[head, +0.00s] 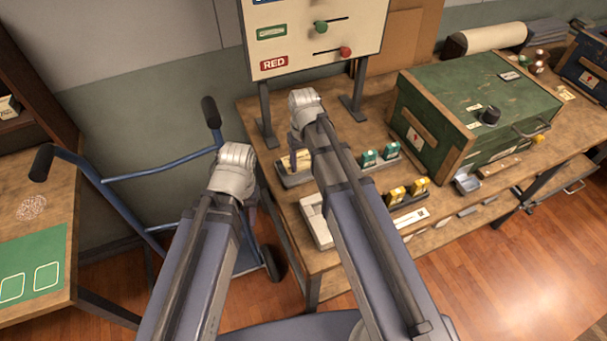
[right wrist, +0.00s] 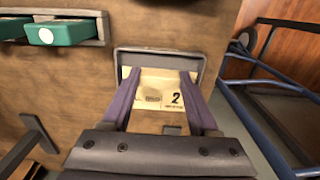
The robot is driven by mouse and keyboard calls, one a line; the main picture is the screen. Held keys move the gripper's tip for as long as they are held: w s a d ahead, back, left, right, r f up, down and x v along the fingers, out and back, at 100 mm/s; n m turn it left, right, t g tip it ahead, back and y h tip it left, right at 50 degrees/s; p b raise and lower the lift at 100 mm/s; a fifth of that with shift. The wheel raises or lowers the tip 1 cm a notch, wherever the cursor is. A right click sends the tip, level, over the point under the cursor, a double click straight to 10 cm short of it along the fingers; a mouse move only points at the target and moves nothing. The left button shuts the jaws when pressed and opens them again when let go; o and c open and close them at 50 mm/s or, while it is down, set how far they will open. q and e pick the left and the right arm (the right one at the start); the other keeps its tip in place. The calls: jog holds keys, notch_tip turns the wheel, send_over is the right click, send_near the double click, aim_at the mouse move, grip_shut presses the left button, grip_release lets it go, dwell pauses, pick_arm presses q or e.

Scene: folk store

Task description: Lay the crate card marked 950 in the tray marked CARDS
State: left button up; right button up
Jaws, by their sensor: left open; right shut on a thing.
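A cream card (right wrist: 176,86) lies between the two purple fingers of my right gripper (right wrist: 160,84) in the right wrist view, shut on it. A dark "2" and a small grey picture show on it; no 950 is readable. The card is over or in a grey-rimmed tray (right wrist: 160,52); I cannot tell whether it touches the bottom. A grey tray with a cream thing (head: 296,160) shows beside my right arm in the head view. I cannot read a CARDS mark. My left gripper (head: 234,165) is to the left, off the table; its fingers are hidden behind my wrist.
Green boxes (head: 380,155) and yellow boxes (head: 407,190) stand in holders on the wooden bench (head: 450,230). A signboard (head: 315,35) rises at the back. A blue hand truck (head: 160,172) stands left of the bench.

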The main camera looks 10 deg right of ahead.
aim_at(304, 164)
notch_tip(304, 164, down, 4)
jog(key=b, duration=0.3)
jog(key=shift+r+b, duration=0.2)
jog(key=shift+b, duration=0.1)
jog(key=shift+f, duration=0.15)
jog(key=o, duration=1.3)
notch_tip(304, 164, up, 12)
jog(key=p, duration=1.2)
jog(key=shift+r, duration=0.25)
jog(key=shift+n+h, duration=0.6)
jog(key=shift+n, duration=0.2)
jog(key=s+a, duration=0.2)
jog(key=s, duration=0.3)
jog(key=s+a, duration=0.2)
jog(key=s, duration=0.3)
jog(key=s+a, duration=0.3)
jog(key=s, duration=0.1)
jog(key=shift+s, duration=0.4)
